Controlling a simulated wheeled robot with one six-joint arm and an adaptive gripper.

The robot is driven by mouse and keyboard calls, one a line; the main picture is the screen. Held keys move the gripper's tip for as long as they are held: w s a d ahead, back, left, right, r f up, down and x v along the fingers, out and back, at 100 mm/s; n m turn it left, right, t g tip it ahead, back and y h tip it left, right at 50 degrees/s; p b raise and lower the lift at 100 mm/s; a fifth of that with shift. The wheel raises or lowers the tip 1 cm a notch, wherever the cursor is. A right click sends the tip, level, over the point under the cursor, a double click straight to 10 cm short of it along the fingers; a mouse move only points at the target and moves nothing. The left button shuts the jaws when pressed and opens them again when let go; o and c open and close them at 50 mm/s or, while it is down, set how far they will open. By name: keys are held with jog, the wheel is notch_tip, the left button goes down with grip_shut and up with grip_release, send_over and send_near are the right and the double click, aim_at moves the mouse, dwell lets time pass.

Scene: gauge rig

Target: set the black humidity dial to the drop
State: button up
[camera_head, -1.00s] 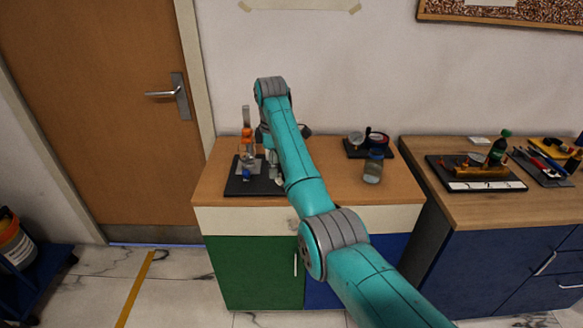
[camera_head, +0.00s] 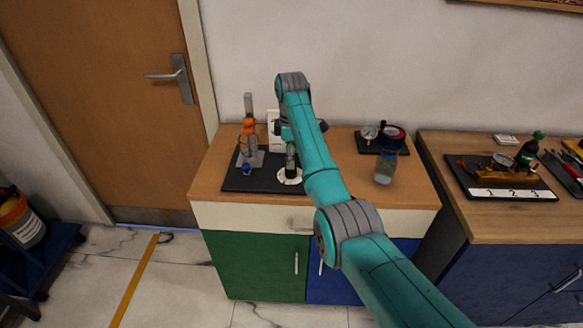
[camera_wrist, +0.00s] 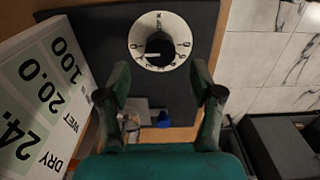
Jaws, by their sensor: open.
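The black humidity dial (camera_wrist: 158,46) is a dark round knob inside a white ring with dark marks, seen near the top middle of the wrist view. A pale pointer line on the knob points roughly left; the marks are too small to read surely, so I cannot tell which is the drop. In the head view its white ring (camera_head: 289,177) shows on the black board. My gripper (camera_wrist: 160,74) is open and empty, its two fingers spread to either side below the dial in the wrist view. In the head view it hangs above the dial and partly hides it.
A white panel (camera_wrist: 42,95) reading DRY, WET and numbers stands left of the dial. A stand with an orange clamp (camera_head: 248,128) and a blue knob (camera_head: 246,169) share the black board (camera_head: 237,181). A jar (camera_head: 385,170) stands to the right.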

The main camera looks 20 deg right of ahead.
aim_at(291, 172)
jog(key=shift+f, duration=2.6)
jog(key=c, duration=1.1)
